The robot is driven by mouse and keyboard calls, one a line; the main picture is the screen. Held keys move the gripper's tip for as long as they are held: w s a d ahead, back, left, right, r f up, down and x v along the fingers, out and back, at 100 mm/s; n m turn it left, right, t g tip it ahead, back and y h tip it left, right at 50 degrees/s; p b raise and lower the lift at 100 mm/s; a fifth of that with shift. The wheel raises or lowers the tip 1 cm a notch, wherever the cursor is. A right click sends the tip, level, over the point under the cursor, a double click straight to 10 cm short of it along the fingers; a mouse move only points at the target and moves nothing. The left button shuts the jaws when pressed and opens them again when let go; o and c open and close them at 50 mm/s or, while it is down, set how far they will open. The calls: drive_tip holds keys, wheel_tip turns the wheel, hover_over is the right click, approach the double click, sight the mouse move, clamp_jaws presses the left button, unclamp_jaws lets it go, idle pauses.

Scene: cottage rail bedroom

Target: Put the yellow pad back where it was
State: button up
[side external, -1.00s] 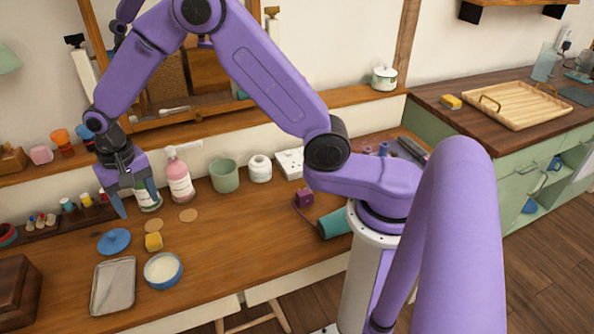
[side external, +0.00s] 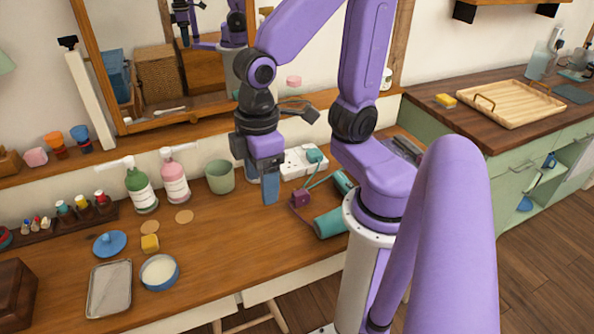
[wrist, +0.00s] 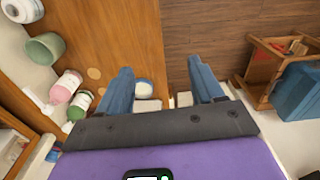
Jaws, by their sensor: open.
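A small yellow block (side external: 150,243) lies on the wooden table between the blue lid (side external: 110,243) and the blue bowl with white contents (side external: 160,271). Another yellow piece, like a sponge (side external: 445,101), lies on the dark counter left of the wooden tray. I cannot tell which of them is the yellow pad. My gripper (side external: 268,183) is above the table right of the green cup, far from both pieces. In the wrist view, its two blue fingers (wrist: 162,88) are wide apart with nothing held between them. No yellow piece is clear in the wrist view.
The green bottle (side external: 141,190), pink bottle (side external: 175,178) and green cup (side external: 220,177) stand left of my gripper. A white power strip (side external: 302,162) and teal cylinder (side external: 331,223) are to its right. Two flat tan discs (side external: 184,216) lie mid-table. A grey tray (side external: 109,289) lies at front left.

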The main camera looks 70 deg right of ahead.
drive_tip(key=s+d+n, duration=0.2)
drive_tip(key=s+d, duration=0.1)
drive_tip(key=s, duration=0.2)
drive_tip(key=shift+s+d+n, duration=0.25)
drive_tip(key=shift+n, duration=0.15)
